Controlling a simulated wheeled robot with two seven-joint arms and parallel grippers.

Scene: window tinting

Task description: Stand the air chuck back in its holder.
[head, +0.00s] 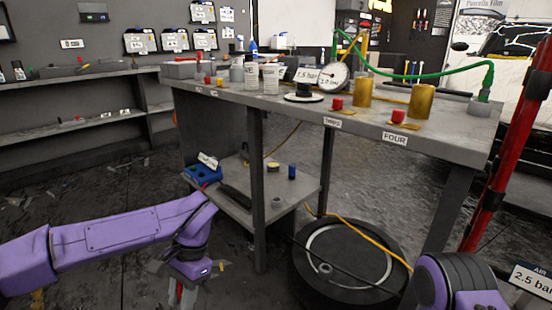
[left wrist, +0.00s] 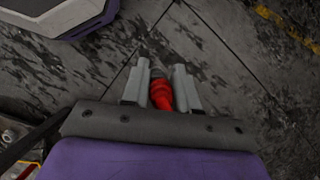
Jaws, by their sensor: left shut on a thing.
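My left gripper (head: 182,292) hangs low over the dark floor in front of the workbench, pointing down. In the left wrist view its two fingers (left wrist: 161,90) are closed on a small red piece with a dark grey end, which looks like the air chuck (left wrist: 161,93). A bit of its red also shows between the fingers in the head view (head: 180,290). The chuck is clear of the bench and shelf. My right gripper is out of view.
The workbench (head: 440,127) carries a gauge (head: 333,76), gold cylinders (head: 421,101), red buttons and a green hose (head: 425,76). Its lower shelf (head: 240,210) holds a blue box (head: 203,174). A tyre (head: 350,262) lies below at right. A red post (head: 500,150) stands right.

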